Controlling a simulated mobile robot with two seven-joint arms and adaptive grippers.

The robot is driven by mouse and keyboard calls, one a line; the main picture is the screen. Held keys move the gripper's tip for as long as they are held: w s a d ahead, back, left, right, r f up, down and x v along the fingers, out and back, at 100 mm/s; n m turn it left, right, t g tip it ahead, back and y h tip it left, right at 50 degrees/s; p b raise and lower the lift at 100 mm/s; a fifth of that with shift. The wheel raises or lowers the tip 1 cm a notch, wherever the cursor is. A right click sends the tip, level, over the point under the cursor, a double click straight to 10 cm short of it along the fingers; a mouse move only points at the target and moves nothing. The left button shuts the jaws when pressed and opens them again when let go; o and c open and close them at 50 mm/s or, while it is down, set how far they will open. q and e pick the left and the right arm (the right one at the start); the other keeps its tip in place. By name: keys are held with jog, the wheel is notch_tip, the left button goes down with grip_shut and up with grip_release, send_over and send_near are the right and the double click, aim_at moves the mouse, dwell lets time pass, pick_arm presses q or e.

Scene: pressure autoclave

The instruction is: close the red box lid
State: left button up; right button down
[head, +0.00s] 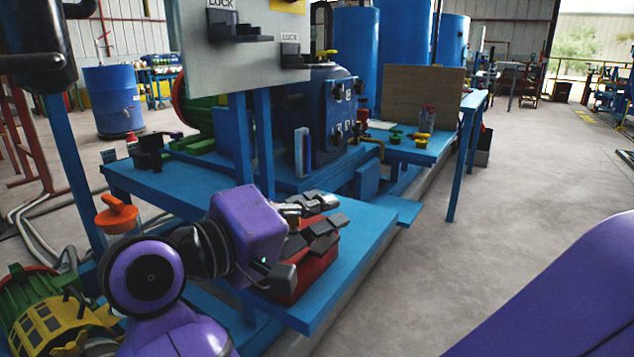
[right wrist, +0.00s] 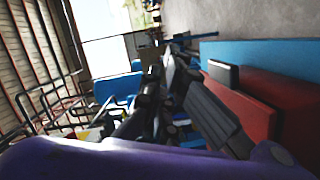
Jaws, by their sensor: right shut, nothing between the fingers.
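The red box (head: 305,277) sits near the front end of the blue bench and is partly hidden by my right gripper (head: 318,232). The gripper is shut and empty, with its dark fingers over the top of the box. In the right wrist view, red panels of the box (right wrist: 252,112) show at the right, beside the dark gripper fingers. I cannot tell how far the lid is open, or whether the fingers touch it. My left gripper is not in view.
The blue bench top (head: 352,240) is clear to the right of the box. A clear bottle with an orange cap (head: 117,215) stands left of my arm. A grey panel (head: 240,75) rises behind on blue posts. The floor at right is open.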

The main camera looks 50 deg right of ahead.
aim_at(326, 249)
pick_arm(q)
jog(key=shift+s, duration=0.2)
pick_arm(e)
jog(key=shift+s+f, duration=0.25)
jog(key=shift+f, duration=0.6)
jog(key=shift+s+f, duration=0.2)
jog(key=shift+f, duration=0.6)
jog(key=shift+r, duration=0.1)
jog(key=shift+r, duration=0.35)
jog(key=r+p, duration=0.1)
jog(key=a+r+p, duration=0.1)
jog(key=r, duration=0.1)
jog(key=shift+a+r, duration=0.1)
jog(key=shift+r, duration=0.2)
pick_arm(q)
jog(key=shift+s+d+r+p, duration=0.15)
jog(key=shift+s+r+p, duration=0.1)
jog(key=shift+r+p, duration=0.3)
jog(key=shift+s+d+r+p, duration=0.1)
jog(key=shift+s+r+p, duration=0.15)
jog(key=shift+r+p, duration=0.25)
pick_arm(e)
jog(key=a+r, duration=0.2)
jog(key=a, duration=0.6)
jog(key=shift+s+a, duration=0.25)
jog(key=shift+s, duration=0.15)
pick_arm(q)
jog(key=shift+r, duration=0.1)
